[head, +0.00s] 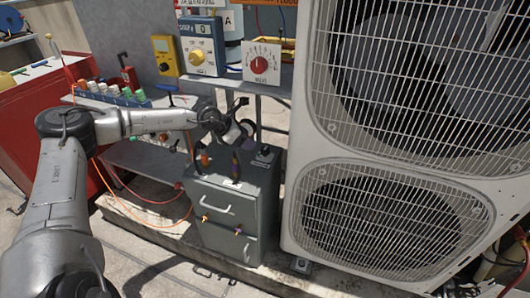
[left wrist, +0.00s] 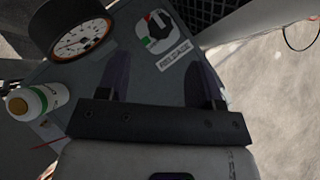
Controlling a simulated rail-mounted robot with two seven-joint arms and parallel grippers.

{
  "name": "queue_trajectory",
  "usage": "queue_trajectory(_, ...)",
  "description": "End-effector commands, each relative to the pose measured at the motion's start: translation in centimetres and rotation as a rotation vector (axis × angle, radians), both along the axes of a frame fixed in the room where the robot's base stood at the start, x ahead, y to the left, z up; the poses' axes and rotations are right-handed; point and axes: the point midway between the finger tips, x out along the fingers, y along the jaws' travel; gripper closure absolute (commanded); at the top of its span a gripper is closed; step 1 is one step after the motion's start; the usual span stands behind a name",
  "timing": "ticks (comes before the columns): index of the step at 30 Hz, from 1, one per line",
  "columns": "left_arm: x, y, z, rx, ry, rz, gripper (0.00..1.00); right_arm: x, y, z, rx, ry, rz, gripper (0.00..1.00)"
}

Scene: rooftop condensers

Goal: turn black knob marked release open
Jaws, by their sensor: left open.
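The label reading RELEASE (left wrist: 174,51) shows in the left wrist view on the grey panel, with a white, green and red dial marking beside it. A dark knob (left wrist: 154,27) appears on that marking, small and hard to make out. My left gripper (left wrist: 162,70) is open, with one dark finger on each side of the label and nothing held between them. In the head view my left gripper (head: 236,165) points down over the top of the grey cabinet (head: 238,212). It partly hides the panel there, so contact cannot be told. My right gripper is not in view.
A round gauge (left wrist: 80,38) and a white bottle with a green band (left wrist: 36,100) are near the left finger in the wrist view. The large condenser (head: 300,190) stands close right of the cabinet. A shelf with meters (head: 200,45) is behind.

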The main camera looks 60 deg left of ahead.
Motion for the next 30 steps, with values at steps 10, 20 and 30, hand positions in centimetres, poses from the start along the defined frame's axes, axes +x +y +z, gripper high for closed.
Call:
queue_trajectory(10, 3.9, -0.6, -4.1, -0.006, -0.004, 0.001, 0.40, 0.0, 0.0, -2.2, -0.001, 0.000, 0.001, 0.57)
queue_trajectory(20, 6.0, -0.8, -6.2, -0.003, -0.002, 0.001, 0.40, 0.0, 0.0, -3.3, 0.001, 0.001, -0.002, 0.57)
queue_trajectory(30, 6.4, -0.9, -6.4, -0.002, -0.001, 0.001, 0.40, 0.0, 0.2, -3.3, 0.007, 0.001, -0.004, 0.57)
